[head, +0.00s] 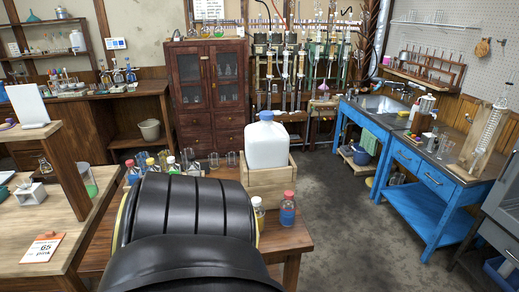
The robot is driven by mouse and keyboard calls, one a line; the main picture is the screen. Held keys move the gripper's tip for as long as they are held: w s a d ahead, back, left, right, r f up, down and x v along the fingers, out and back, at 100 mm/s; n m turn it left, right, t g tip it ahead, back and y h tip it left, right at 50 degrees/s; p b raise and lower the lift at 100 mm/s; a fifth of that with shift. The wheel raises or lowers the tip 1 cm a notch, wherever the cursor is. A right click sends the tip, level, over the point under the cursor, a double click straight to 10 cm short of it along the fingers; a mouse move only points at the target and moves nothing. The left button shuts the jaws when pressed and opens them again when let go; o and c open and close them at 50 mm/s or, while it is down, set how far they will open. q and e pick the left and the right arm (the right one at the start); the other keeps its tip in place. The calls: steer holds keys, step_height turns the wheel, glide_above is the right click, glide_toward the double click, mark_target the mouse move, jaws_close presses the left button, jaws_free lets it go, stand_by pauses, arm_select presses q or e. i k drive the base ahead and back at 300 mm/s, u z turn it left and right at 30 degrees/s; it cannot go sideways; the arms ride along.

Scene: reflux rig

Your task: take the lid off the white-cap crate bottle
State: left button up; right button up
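A small bottle with a white cap (257,201) and a yellowish label stands on the wooden table, in front of the wooden crate (270,178). My black arm link hides part of it. Another small bottle with a red cap and blue label (288,213) stands just to its right. The wooden crate holds a large white jug with a blue cap (266,116). Several more small bottles with coloured caps (150,164) stand behind my arm at the left and are partly hidden. Neither of my grippers shows in the head view.
My black arm link fills the lower middle and covers much of the table (300,238). Glass beakers (214,160) stand at the table's back. A side bench with a shelf and a note (43,248) is at the left. The floor to the right is clear up to a blue bench (428,185).

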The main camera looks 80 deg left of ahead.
mark_target(261, 212)
steer(key=u, duration=1.85)
steer(key=k, duration=0.1)
steer(key=u, duration=0.5)
